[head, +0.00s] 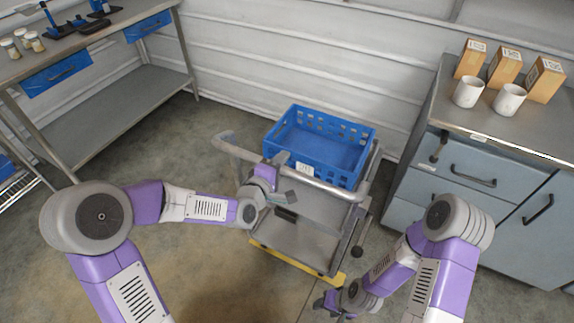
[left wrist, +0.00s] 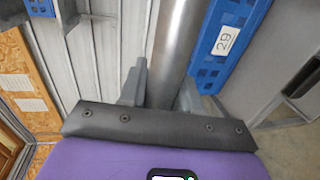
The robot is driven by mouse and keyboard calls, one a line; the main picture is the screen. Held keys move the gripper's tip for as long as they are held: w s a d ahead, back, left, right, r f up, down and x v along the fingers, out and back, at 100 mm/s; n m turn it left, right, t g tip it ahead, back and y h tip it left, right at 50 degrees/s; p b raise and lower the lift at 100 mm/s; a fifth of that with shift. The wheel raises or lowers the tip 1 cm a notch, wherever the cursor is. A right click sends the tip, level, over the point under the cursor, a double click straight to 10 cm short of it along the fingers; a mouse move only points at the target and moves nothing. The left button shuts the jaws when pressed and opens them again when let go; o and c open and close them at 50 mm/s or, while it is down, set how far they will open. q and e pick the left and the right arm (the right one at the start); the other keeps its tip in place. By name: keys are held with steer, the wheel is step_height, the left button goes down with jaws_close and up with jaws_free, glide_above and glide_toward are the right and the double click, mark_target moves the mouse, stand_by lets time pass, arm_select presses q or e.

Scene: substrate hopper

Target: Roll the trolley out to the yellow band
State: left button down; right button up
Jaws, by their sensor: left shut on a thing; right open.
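The trolley (head: 310,243) is a grey metal cart with a tubular push handle (head: 315,187) and a lower shelf. It stands between the bench and the cabinet, against the back wall side. My left gripper (head: 268,178) is shut on the handle; the left wrist view shows its fingers on either side of the metal bar (left wrist: 178,45). A yellow strip (head: 297,268) shows along the near bottom edge of the trolley; I cannot tell whether it lies on the floor or belongs to the cart. My right gripper (head: 330,304) is open and empty, low in front of the trolley's right side.
An empty blue crate (head: 322,145) with a white label sits on top of the trolley. A grey cabinet (head: 470,175) with cups and cartons stands close on the right. A metal bench (head: 100,33) stands at left. Floor (head: 215,275) in front of the trolley's left side is clear.

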arm_select(q)
steer(key=shift+s+a, duration=0.1)
steer(key=shift+s, duration=0.2)
steer(key=c, duration=0.9)
jaws_free()
steer(key=p+v, duration=0.1)
steer(key=v, duration=0.6)
steer(key=shift+s+p, duration=0.2)
steer(key=shift+p, duration=0.2)
steer(key=shift+a, duration=0.2)
